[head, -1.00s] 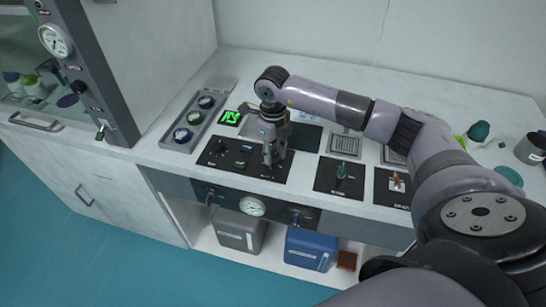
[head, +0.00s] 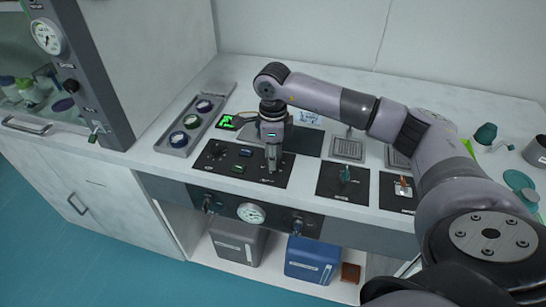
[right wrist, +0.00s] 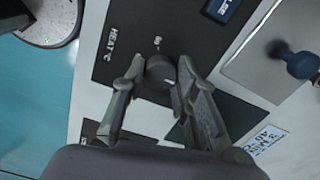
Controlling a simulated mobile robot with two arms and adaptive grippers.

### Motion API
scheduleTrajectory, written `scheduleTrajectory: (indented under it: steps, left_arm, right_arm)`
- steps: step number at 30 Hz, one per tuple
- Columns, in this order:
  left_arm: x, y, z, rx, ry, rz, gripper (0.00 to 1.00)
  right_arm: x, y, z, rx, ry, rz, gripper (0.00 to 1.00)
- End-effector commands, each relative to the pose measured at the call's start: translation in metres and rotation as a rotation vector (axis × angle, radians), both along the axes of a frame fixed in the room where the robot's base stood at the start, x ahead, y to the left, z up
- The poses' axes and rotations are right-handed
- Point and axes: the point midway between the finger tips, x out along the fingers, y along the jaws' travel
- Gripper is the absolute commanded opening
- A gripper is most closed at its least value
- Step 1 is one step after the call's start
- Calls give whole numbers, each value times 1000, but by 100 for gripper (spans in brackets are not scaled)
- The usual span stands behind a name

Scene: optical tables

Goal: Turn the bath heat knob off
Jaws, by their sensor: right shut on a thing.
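My right gripper (head: 272,163) is shut on a dark round knob on the black control panel (head: 213,157). In the right wrist view the knob (right wrist: 160,70) sits between the two fingertips (right wrist: 156,78) of this gripper, with a small white mark on its top. "HEAT °C" is printed on the panel beside it. In the head view the fingers hide most of the knob. Another black knob (head: 221,147), a blue switch (head: 245,153) and a green switch (head: 237,169) are on the same panel. My left gripper is not in view.
A lit green display (head: 229,121) lies behind the panel. A tray with several round dishes (head: 177,137) is to the left. Panels with a teal knob (head: 345,174) and an orange switch (head: 403,187) are to the right. A pressure gauge (head: 250,213) is on the bench front.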

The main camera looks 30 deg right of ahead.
Motion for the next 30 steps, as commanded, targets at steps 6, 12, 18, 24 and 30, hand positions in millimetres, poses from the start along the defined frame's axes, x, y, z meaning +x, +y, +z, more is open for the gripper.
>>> scheduleTrajectory:
  steps: [6,12,18,24,30]
  left_arm:
    - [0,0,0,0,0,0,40]
    - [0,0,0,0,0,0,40]
    - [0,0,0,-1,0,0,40]
    - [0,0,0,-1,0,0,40]
    - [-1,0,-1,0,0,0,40]
  right_arm:
    - [1,-1,1,0,-4,9,0]
    - [1,-1,1,0,-4,8,0]
    - [1,0,1,0,-2,8,39]
    - [0,0,0,0,-1,8,48]
    - [0,0,1,-1,-1,8,48]
